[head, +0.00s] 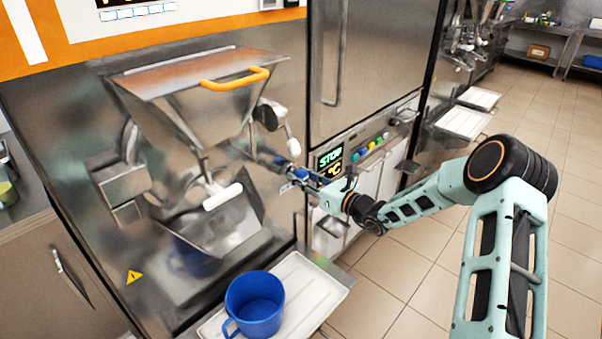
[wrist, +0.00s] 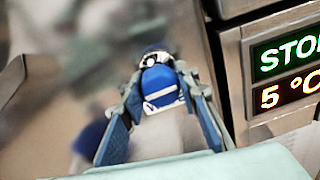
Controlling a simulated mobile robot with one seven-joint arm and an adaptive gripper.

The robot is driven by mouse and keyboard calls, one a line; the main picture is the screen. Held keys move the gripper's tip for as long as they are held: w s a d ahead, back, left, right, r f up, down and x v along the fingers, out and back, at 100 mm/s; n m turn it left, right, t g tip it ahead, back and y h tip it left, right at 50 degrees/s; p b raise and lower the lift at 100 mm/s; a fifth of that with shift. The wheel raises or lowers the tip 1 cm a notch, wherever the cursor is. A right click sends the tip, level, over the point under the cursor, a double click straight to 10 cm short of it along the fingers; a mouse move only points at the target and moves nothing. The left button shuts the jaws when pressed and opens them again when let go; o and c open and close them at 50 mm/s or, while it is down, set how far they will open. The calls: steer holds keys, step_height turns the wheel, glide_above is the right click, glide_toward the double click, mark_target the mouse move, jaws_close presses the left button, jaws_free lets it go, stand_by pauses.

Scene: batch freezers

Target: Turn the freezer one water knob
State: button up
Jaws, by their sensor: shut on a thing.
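The water knob (wrist: 160,88), blue with a white mark, sits between the two fingers of my gripper (wrist: 158,105) in the wrist view. The fingers are shut on it from either side. In the head view my gripper (head: 298,175) reaches in from the right to the front of freezer one (head: 60,110), at its right edge beside the display. There the fingers and fittings overlap, so how far the knob is turned cannot be told.
A display (head: 330,158) reading STOP is close to the right of my gripper. A blue jug (head: 254,303) stands on a white tray (head: 318,287) below. An orange handle (head: 235,79) tops the hopper. Open tiled floor (head: 420,250) lies to the right.

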steer(key=shift+m, duration=0.4)
steer(key=shift+d, duration=0.1)
steer(key=o, duration=1.2)
steer(key=shift+c, duration=0.2)
steer(key=v, duration=1.2)
